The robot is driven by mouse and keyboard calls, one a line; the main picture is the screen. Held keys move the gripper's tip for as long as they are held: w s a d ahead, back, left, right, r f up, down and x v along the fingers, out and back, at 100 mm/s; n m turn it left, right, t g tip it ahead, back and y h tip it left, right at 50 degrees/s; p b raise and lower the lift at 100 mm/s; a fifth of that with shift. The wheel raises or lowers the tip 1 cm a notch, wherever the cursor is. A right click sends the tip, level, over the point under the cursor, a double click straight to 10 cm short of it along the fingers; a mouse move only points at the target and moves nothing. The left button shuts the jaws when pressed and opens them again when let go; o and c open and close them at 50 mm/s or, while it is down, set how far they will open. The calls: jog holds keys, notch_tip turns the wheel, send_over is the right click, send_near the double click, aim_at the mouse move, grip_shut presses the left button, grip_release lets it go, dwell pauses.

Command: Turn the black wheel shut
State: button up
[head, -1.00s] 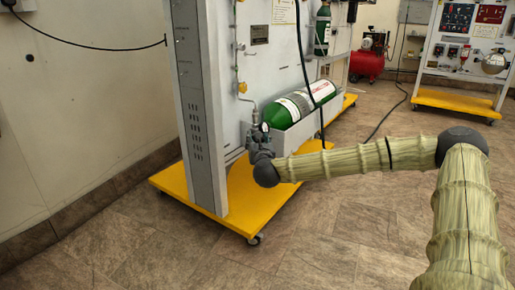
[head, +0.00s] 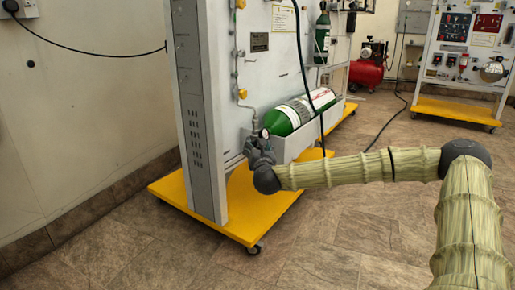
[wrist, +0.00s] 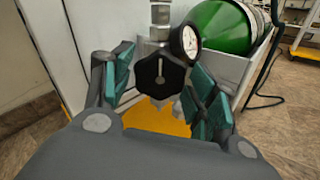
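The black wheel (wrist: 160,76) is a dark lobed knob with a pale line on its face. In the wrist view it sits between the two teal-padded fingers of my gripper (wrist: 163,64). The fingers are spread to its left and right, and narrow gaps seem to show beside it. A round white gauge (wrist: 190,39) is just to its upper right, and a metal fitting rises above it. In the head view my gripper (head: 259,143) is at the lower front of the grey panel and hides the wheel.
A green cylinder (head: 290,117) lies in a grey tray (head: 304,136) right beside my gripper. The panel (head: 200,120) stands on a yellow wheeled base (head: 245,220). A black hose hangs in front of the cylinder. The tiled floor in front is clear.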

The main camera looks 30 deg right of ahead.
jog(key=shift+r, duration=0.15)
jog(key=v, duration=1.2)
dwell(0.5)
